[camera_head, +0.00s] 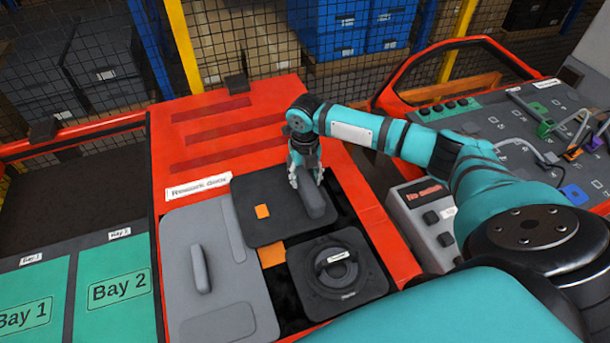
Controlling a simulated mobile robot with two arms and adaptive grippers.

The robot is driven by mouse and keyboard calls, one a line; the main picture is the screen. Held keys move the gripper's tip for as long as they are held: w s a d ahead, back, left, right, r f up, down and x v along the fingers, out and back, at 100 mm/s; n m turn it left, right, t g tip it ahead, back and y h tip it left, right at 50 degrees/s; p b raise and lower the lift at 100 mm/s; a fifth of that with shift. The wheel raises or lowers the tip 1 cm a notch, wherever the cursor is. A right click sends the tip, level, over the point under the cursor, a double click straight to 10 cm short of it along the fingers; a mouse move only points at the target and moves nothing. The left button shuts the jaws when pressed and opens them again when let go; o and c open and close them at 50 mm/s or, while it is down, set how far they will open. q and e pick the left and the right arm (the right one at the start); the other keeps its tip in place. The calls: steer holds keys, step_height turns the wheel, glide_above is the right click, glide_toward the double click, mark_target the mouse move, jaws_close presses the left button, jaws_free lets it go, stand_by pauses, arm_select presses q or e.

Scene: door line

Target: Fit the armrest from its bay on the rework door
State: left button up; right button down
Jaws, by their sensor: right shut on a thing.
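The rework door (222,118) is a red panel with a white "Rework door" label. A dark square panel (262,228) with a small orange patch lies in its opening. My right gripper (308,183) points down over this panel's right side. It is shut on a dark grey, elongated block (315,203), which looks like the armrest. I cannot tell whether the block touches the panel below it. My left gripper is not in view. Bay 1 (30,280) and Bay 2 (112,265) are green surfaces at the left; their visible parts are empty.
A light grey panel (183,235) with a raised bar and a dark square unit with a round centre (370,285) sit beside the dark panel. A control box (425,220) stands right of the door. A grey board (540,110) with coloured clips lies at the right.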

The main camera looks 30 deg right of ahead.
steer(key=shift+s+f, duration=0.1)
stand_by(0.8)
steer(key=c, duration=0.6)
jaws_free()
steer(key=shift+c, duration=0.2)
step_height(320, 180, up, 12)
